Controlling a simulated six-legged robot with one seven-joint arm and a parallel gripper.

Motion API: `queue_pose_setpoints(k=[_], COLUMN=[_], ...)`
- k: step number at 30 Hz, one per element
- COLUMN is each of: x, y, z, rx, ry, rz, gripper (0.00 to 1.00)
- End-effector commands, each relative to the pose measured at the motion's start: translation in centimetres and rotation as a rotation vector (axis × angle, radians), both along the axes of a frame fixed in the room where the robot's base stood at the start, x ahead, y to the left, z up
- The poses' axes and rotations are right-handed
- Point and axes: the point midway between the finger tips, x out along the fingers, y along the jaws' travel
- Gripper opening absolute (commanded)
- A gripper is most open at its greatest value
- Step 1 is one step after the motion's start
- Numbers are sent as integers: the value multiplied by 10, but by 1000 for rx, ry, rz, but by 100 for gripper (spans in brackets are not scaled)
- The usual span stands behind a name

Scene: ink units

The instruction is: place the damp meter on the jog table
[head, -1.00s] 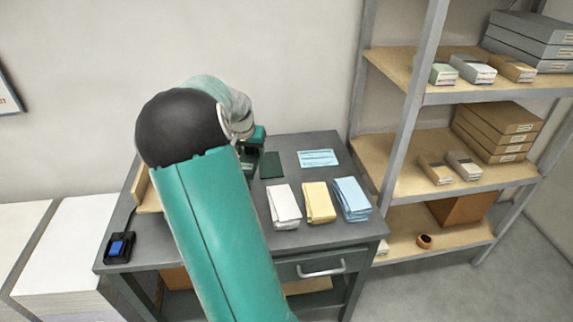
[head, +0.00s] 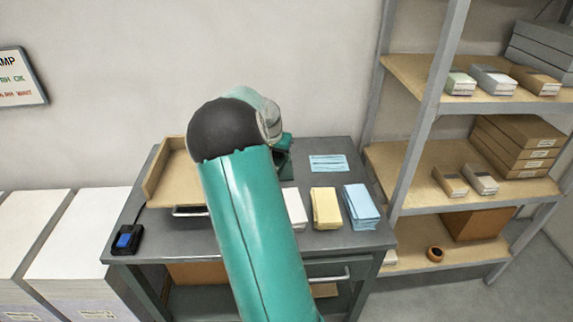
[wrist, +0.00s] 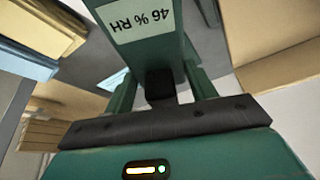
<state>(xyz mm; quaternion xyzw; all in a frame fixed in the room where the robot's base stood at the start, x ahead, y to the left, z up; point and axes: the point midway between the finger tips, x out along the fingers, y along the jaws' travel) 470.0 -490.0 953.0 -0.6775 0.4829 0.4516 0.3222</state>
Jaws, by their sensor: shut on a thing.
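The damp meter (wrist: 150,35) is a dark green block with a pale display reading "46 % RH", upside down in the wrist view. My gripper (wrist: 160,85) is shut on it, with one finger on each side. In the head view my arm hides most of the gripper, and only a bit of green (head: 284,146) shows past the wrist, above the grey bench. The jog table seems to be the wooden tray with raised edges (head: 178,182) at the bench's left; my arm covers its right part. The gripper is to the right of it.
White (head: 294,209), yellow (head: 326,208) and blue (head: 361,206) paper stacks stand on the grey bench (head: 200,236), with a blue sheet (head: 328,163) behind. A blue-button switch box (head: 125,239) sits at the front left. Shelving (head: 420,165) stands right, tall paper piles (head: 75,235) left.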

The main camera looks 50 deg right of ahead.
Motion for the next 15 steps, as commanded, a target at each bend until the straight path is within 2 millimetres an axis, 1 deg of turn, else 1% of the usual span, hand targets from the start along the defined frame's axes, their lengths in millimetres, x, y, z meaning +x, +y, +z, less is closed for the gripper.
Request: queue_pose_setpoints(k=[1,4,9,12,15], x=[3,11,20,24,26], y=[-13,-34,-58,-69,-75], z=[-7,-17,-48,-61,-67], rx=[-1,-2,-1,0,-1], ry=[3,2,3,1,0], rz=[-2,-3,-3,-4,-4], gripper=[27,27,27,27,27])
